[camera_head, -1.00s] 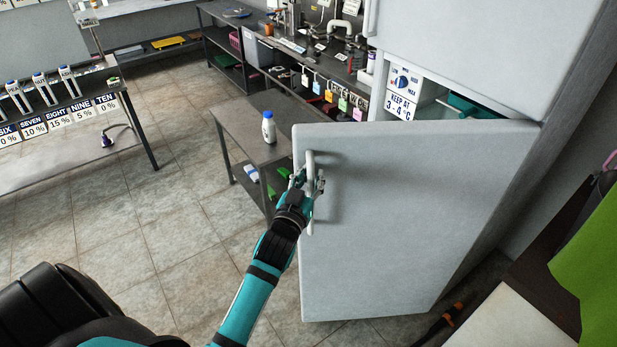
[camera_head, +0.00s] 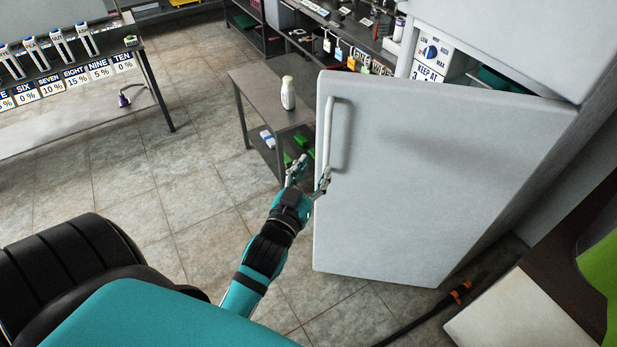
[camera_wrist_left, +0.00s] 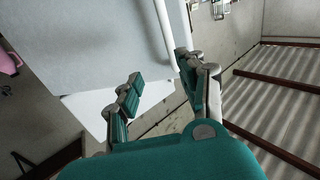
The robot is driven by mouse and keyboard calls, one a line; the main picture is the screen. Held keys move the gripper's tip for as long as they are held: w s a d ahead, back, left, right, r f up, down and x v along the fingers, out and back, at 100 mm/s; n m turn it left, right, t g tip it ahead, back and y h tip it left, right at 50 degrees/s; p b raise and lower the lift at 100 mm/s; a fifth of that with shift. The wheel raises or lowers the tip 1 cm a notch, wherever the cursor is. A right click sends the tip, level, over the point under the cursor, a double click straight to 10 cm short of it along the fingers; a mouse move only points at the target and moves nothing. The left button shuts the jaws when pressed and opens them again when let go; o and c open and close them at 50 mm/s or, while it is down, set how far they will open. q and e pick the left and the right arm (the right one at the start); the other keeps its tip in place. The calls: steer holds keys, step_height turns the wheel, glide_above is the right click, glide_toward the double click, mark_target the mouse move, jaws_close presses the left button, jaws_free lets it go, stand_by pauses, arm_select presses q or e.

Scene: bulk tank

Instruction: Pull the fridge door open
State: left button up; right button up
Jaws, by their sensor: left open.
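The fridge door (camera_head: 430,185) is white and stands ajar, with a gap at its top showing part of the inside. Its long white vertical handle (camera_head: 329,135) is near the door's left edge. My left gripper (camera_head: 309,178) is open beside the lower end of the handle, with one finger close to it; I cannot tell if they touch. In the left wrist view, the handle (camera_wrist_left: 164,35) runs down toward the space between the spread fingers of my left gripper (camera_wrist_left: 158,92), nearer the right finger. The door (camera_wrist_left: 95,45) fills the upper left there. My right gripper is not in view.
A small dark table (camera_head: 268,98) with a white bottle (camera_head: 288,93) stands left of the door. A temperature dial panel (camera_head: 432,52) shows inside the fridge. A counter (camera_head: 520,310) is at the lower right. Tiled floor (camera_head: 180,210) is free left of the door.

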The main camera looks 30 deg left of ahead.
arm_select(q)
steer(key=shift+s+d+f, duration=0.1)
steer(key=shift+s+d, duration=0.05)
steer(key=shift+s, duration=0.95)
